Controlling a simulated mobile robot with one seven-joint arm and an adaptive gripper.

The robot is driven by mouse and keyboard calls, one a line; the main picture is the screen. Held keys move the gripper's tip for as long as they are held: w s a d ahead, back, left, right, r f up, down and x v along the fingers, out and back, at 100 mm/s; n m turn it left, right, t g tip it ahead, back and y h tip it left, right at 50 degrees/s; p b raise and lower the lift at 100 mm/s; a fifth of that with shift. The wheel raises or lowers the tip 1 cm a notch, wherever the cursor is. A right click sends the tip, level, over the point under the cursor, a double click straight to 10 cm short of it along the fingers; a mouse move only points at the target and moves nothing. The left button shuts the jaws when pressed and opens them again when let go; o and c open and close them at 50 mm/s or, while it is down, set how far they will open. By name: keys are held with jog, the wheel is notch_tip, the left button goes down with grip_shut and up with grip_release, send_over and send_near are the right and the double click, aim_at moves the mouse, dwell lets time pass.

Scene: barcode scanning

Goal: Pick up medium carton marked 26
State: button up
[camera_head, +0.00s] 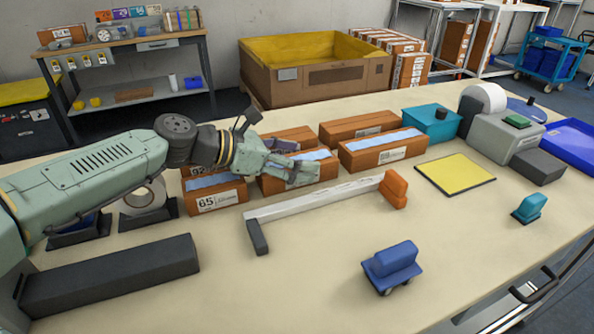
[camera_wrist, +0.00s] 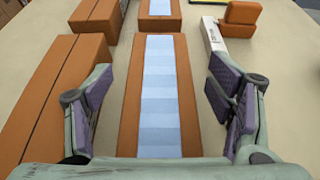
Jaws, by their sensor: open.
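My gripper (camera_head: 294,160) is open over the middle carton of the front row (camera_head: 328,170). In the wrist view, the fingers of my gripper (camera_wrist: 162,100) are apart on either side of this brown carton (camera_wrist: 129,110), with gaps at both sides. A pale blue strip runs along its top. My gripper partly covers its front, and I cannot read a 26 on it. A similar carton marked 65 (camera_head: 216,197) stands to its left. Another similar carton (camera_head: 384,152) stands to its right; its number is too small to read surely.
More brown cartons (camera_head: 358,127) stand in a row behind. A white bar (camera_head: 315,198) with an orange block (camera_head: 394,188) lies in front.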

jog(key=shift+d, duration=0.1)
jog(key=shift+c, duration=0.6)
jog(key=shift+w, duration=0.1)
jog(key=c, duration=1.4)
jog(key=shift+r, duration=0.1)
jog(key=shift+c, duration=0.2)
